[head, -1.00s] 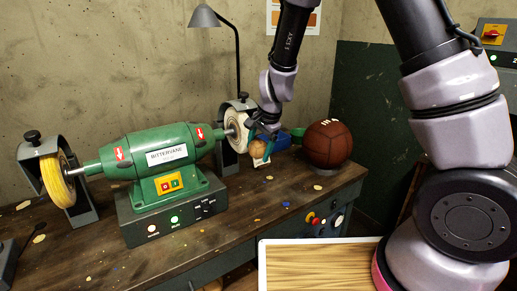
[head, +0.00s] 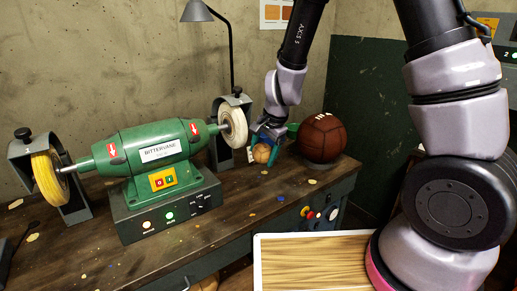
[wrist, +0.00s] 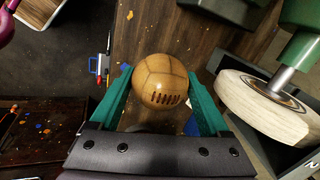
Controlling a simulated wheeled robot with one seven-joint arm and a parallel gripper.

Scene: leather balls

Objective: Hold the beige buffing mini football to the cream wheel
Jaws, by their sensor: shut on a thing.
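The beige mini football (wrist: 160,80), tan leather with dark lacing, is held between the green fingers of my gripper (wrist: 160,97) in the wrist view. In the head view the ball (head: 262,153) shows small in my gripper (head: 265,147), above the bench and right of the cream wheel. The cream wheel (head: 233,126) is on the right end of the green buffing machine (head: 150,160); it also shows at the right of the wrist view (wrist: 262,105). A visible gap separates ball and wheel.
A yellow wheel (head: 48,180) is on the machine's left end. A large brown ball (head: 323,138) stands close right of my gripper. A grey hood (head: 238,100) partly covers the cream wheel. A wood-topped surface (head: 320,262) lies in front.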

